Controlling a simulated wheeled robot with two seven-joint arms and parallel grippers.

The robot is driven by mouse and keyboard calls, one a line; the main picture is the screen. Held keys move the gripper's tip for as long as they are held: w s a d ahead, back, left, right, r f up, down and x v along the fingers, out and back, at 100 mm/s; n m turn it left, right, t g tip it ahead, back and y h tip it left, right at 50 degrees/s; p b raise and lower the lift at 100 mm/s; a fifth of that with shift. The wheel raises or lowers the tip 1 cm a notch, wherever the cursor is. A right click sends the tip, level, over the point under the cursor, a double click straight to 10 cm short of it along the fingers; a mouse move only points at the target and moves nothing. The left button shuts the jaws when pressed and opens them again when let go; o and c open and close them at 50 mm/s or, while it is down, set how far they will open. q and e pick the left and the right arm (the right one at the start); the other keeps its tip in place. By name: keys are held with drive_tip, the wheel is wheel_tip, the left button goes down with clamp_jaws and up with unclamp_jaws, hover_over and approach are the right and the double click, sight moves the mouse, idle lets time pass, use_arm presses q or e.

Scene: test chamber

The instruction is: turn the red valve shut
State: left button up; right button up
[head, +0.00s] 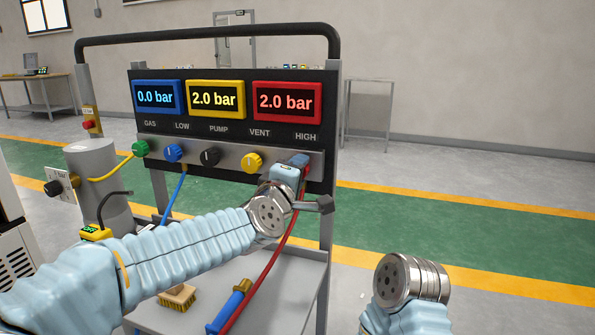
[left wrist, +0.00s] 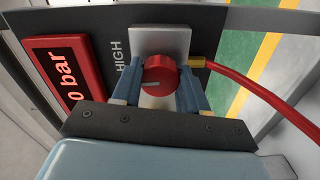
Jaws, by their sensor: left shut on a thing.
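The red valve (left wrist: 160,75) is a round red knob with a pale pointer line, on a grey plate beside the word HIGH in the left wrist view. My left gripper (left wrist: 160,88) is shut on it, one blue finger on each side. In the head view my left gripper (head: 298,162) is at the right end of the valve row and hides the red knob. The red display (head: 287,102) above it reads 2.0 bar. My right arm shows at lower right, with no gripper fingers in view.
Green (head: 140,148), blue (head: 173,152), black (head: 210,156) and yellow (head: 252,162) knobs line the panel to the left. A red hose (left wrist: 265,92) leaves a brass fitting beside the red valve. A brush (head: 177,297) and a blue-and-yellow tool (head: 230,305) lie on the lower shelf.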

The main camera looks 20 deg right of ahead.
use_arm(q)
drive_tip(key=shift+f+m, duration=0.1)
drive_tip(key=shift+m, duration=0.5)
drive_tip(key=o, duration=1.1)
drive_tip(key=shift+c, duration=0.2)
drive_tip(key=shift+s, duration=0.1)
drive_tip(key=b+v, duration=0.1)
drive_tip(key=v, duration=1.2)
drive_tip(key=shift+s+a+b, duration=0.25)
drive_tip(key=shift+b, duration=0.1)
